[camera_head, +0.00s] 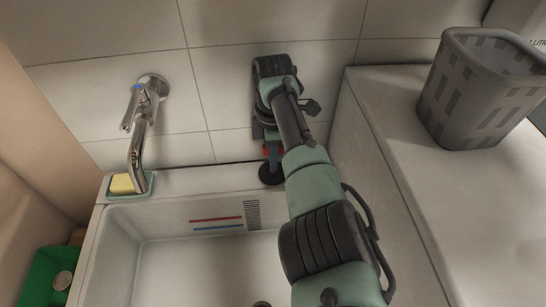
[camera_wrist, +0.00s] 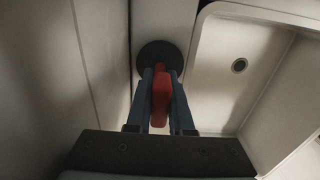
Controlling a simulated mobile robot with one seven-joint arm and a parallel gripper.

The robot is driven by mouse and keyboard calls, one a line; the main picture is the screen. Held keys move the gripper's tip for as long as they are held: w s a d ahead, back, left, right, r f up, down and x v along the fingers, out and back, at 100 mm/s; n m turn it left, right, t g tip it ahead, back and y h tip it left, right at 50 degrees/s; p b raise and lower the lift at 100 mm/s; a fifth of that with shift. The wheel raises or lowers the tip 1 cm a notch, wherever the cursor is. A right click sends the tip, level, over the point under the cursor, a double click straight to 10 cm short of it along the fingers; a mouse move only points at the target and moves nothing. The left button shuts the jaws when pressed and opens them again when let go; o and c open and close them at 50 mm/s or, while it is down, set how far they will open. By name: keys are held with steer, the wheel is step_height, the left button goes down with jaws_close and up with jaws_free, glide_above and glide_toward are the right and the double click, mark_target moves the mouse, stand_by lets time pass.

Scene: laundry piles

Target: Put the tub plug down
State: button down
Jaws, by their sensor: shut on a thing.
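The tub plug is a round black disc with a red grip. In the head view its disc (camera_head: 271,174) is over the right part of the sink's back ledge (camera_head: 190,181), near the tiled wall. In the wrist view the disc (camera_wrist: 152,53) is just beyond my fingertips, over the pale ledge strip beside the basin. My gripper (camera_wrist: 161,78) is shut on the red grip, with a blue finger on each side. It also shows in the head view (camera_head: 271,154), pointing down. I cannot tell whether the disc touches the ledge.
A chrome tap (camera_head: 140,135) and a green dish with yellow soap (camera_head: 123,184) are at the ledge's left end. A grey basket (camera_head: 480,95) stands on the right counter. The ledge between soap and plug is clear.

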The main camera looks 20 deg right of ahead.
steer(key=c, duration=0.8)
jaws_free()
steer(key=shift+f, duration=0.15)
step_height(320, 180, up, 12)
steer(key=shift+r, duration=0.2)
